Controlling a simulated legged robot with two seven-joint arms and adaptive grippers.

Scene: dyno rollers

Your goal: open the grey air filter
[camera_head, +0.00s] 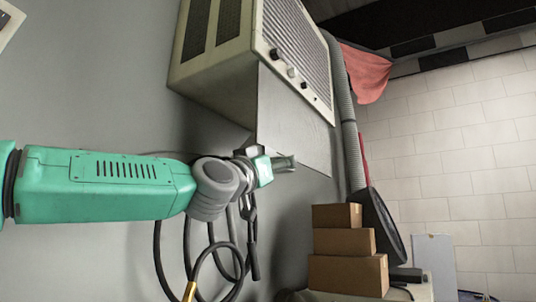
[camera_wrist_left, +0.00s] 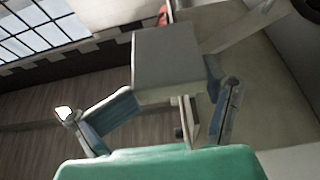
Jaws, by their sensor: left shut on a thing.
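The air filter (camera_head: 213,84) is a beige-grey box with louvred sides and a row of knobs, at the top middle of the head view. A flat grey panel (camera_head: 292,118) extends below its knobbed front. My left gripper (camera_head: 284,163), on a green arm, is at the panel's lower edge. In the left wrist view, my left gripper (camera_wrist_left: 176,92) has its blue fingers on both sides of a grey, box-shaped part (camera_wrist_left: 165,62), shut on it. I take this part to be the filter's panel; the contact points are partly hidden. My right gripper is not in view.
Black cables (camera_head: 213,255) hang below my left arm. Stacked cardboard boxes (camera_head: 347,275) stand at the lower right. A grey corrugated hose (camera_head: 347,130) runs beside the filter, near a red cloth (camera_head: 366,73). A white brick wall (camera_head: 460,140) is behind.

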